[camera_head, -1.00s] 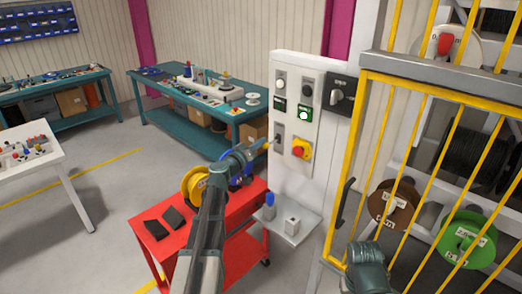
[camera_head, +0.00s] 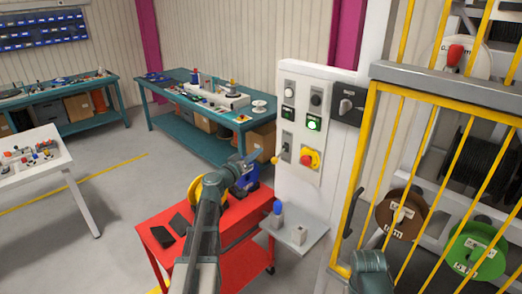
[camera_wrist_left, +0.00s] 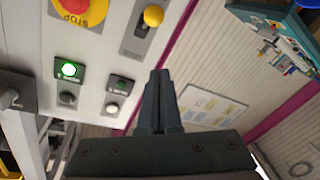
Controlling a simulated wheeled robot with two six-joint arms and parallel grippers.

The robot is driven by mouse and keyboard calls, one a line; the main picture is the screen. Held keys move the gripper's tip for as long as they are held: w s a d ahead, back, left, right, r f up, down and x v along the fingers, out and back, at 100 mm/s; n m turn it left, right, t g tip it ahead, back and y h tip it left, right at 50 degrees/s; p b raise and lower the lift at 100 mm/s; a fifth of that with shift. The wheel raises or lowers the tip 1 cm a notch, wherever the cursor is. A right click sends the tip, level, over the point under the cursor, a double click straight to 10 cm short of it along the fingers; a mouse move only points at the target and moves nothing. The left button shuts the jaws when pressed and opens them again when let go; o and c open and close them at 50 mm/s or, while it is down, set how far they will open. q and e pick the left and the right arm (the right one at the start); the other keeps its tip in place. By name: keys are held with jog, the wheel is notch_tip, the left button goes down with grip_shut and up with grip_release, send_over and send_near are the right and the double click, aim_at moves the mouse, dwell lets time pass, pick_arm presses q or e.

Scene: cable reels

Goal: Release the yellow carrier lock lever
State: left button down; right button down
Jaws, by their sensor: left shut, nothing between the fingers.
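The yellow-knobbed lever (camera_head: 275,160) sticks out from a grey plate on the left side of the white control panel. In the left wrist view its yellow knob (camera_wrist_left: 153,15) is at the top centre, on the grey plate, with no finger touching it. My left gripper (camera_head: 252,158) is shut and empty, just left of the knob in the head view. In the left wrist view its fingers (camera_wrist_left: 159,75) are together, below the knob and apart from it. Part of my right arm shows at the bottom right of the head view; its fingers cannot be made out.
A red stop button on yellow (camera_head: 310,159) sits right beside the lever, with a lit green button (camera_head: 313,124) above it. A small grey shelf (camera_head: 312,238) projects below. A red cart (camera_head: 240,220) stands under my left arm. A yellow barred gate (camera_head: 365,160) is at right.

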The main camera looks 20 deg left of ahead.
pick_arm(q)
jog(key=s, duration=0.1)
jog(key=s+f+b, duration=0.1)
jog(key=s, duration=0.1)
jog(key=s+a+f, duration=0.1)
jog(key=shift+s+f+b, duration=0.25)
jog(key=shift+s+b, duration=0.1)
jog(key=shift+b, duration=0.05)
jog(key=shift+d, duration=0.15)
jog(key=s+d+f+m+g+h, duration=0.2)
jog(key=d+f+g, duration=0.15)
jog(key=d, duration=0.55)
jog(key=s+d+f+m+g+h, duration=0.1)
jog(key=s+d+f+m+g, duration=0.2)
jog(key=d, duration=0.5)
jog(key=s+d+f+m+g+h, duration=0.1)
jog(key=d+f+g+h, duration=0.15)
jog(key=d+f, duration=0.45)
jog(key=s+d+f+m+g+y, duration=0.1)
jog(key=s+d+f+g+y, duration=0.15)
jog(key=s+d, duration=0.3)
jog(key=s+d+f+m+g+y, duration=0.1)
jog(key=s+d+f+g, duration=0.3)
jog(key=s+d, duration=0.15)
jog(key=s+a+f+g+y, duration=0.2)
jog(key=s+y, duration=0.4)
jog(key=s, duration=0.3)
jog(key=shift+s+a+g+y, duration=0.3)
jog(key=shift+a+g, duration=0.1)
jog(key=shift+g, duration=0.05)
